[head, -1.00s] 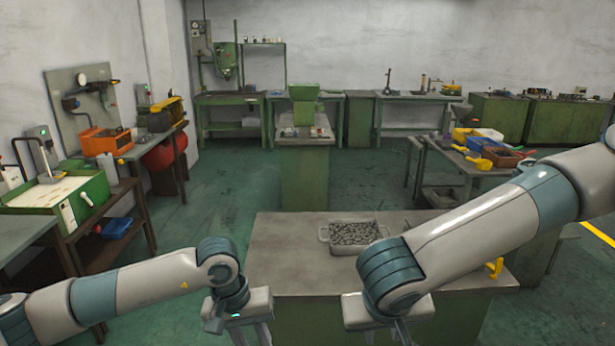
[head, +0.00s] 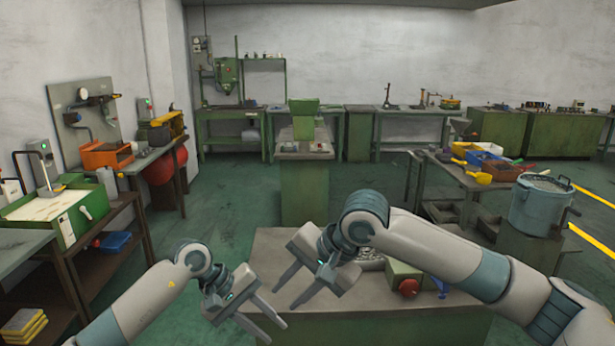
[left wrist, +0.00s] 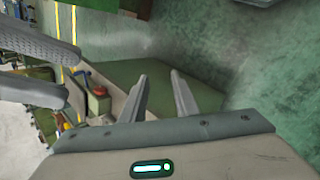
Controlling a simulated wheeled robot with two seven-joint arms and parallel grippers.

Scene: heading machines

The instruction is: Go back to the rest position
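My left gripper (head: 277,333) is low in the head view, at the front left part of the workbench (head: 275,245). Its two fingers are apart with nothing between them; they also show apart in the left wrist view (left wrist: 159,75). My right gripper (head: 284,299) is just above and behind the left one in the head view, fingers apart and empty, pointing down and left. Its fingers also show at the left of the left wrist view (left wrist: 71,73). The grippers are close together; I see no contact.
A bin of metal parts (head: 372,263) on the workbench is mostly hidden by my right arm. A green box with a red button (head: 405,283) is beside it. A blue-grey drum (head: 540,208) stands at right.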

